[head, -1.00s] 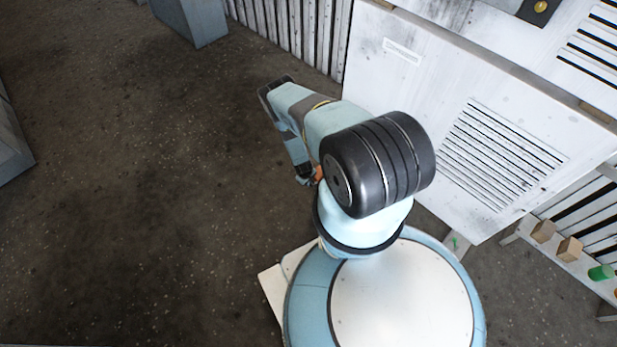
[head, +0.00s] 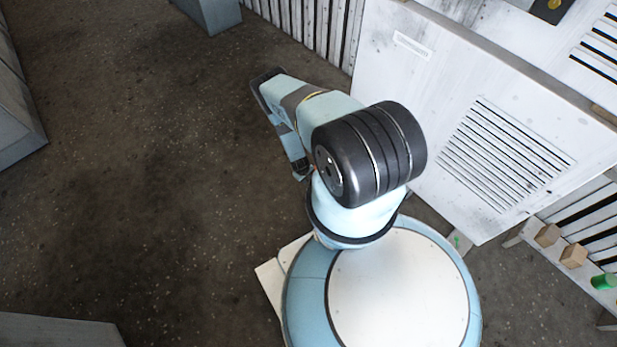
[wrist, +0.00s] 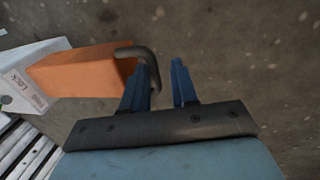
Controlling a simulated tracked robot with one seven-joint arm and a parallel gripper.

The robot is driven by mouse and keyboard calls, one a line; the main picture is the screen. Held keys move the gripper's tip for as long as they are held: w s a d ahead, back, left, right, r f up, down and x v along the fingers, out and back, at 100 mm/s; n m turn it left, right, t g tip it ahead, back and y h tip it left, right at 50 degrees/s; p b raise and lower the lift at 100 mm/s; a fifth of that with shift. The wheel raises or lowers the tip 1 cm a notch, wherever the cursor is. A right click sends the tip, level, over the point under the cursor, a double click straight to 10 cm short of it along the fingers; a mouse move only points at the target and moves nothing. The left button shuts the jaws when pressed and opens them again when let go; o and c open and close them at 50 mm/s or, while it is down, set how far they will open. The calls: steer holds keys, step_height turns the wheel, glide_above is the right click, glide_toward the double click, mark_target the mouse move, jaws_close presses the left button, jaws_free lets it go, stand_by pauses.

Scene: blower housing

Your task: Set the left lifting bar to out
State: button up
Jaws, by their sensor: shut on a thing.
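The lifting bar (wrist: 82,70) is an orange block with a dark bent handle (wrist: 143,56) at its end. In the wrist view it sticks out from the white housing (wrist: 30,62), beside a label reading LOCK (wrist: 27,88). My gripper (wrist: 158,64) has blue fingers and is shut on the handle, whose bent end passes down between them. In the head view the white blower housing (head: 440,80) stands right of my arm. The bar cannot be seen there, and my arm mostly hides the gripper.
A slatted fence (head: 310,32) stands behind the housing. Grey blocks stand at the top (head: 212,14), left (head: 15,110) and lower left (head: 60,330). A bench with wooden blocks (head: 573,256) and a green cylinder (head: 604,281) is at right. Open floor lies left of my arm.

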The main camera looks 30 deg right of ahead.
steer(key=shift+o, duration=1.4)
steer(key=shift+w, duration=0.15)
steer(key=shift+d, duration=0.1)
steer(key=a+r, duration=0.1)
steer(key=r, duration=0.8)
steer(key=a+r, duration=0.1)
steer(key=r, duration=0.3)
steer(key=shift+s+a+r, duration=0.25)
steer(key=shift+a, duration=0.1)
